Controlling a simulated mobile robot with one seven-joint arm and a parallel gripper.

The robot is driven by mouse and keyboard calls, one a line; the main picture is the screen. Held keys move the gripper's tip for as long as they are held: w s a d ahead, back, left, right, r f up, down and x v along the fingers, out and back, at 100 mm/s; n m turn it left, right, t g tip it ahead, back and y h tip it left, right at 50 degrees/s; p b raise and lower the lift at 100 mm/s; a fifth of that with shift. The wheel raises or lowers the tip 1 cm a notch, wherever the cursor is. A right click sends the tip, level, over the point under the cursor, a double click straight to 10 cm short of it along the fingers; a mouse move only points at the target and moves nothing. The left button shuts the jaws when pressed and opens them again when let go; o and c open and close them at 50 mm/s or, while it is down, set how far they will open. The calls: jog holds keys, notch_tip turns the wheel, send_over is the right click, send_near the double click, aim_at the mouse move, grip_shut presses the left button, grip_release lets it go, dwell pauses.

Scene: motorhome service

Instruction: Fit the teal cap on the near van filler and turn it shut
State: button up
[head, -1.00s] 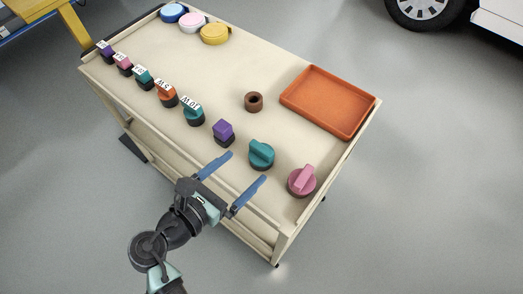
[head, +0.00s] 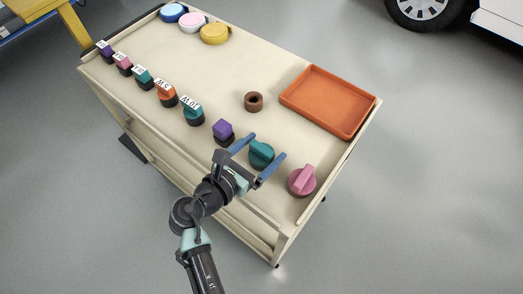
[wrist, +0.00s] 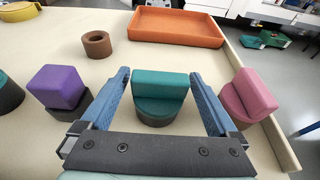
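A teal cap (head: 261,153) with a raised grip bar stands on the cart top near its front edge. My gripper (head: 264,158) is open, with one blue finger on each side of this cap. In the wrist view the teal cap (wrist: 160,97) sits between the two fingers (wrist: 160,100), with a gap on both sides. Another teal piece on a dark base, with a printed label (head: 193,114), stands farther left in the row. The van filler cannot be made out; part of a white vehicle (head: 497,22) shows at the top right.
A purple block cap (head: 223,130) stands close left of my gripper, and a pink cap (head: 302,181) close right. A brown ring (head: 254,101) and an orange tray (head: 330,103) lie behind. Labelled caps line the left edge; round lids (head: 215,34) stand at the back.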

aim_at(261, 148)
jog(key=c, duration=1.2)
notch_tip(261, 148, up, 10)
jog(key=shift+r+p, duration=0.1)
jog(key=shift+p, duration=0.85)
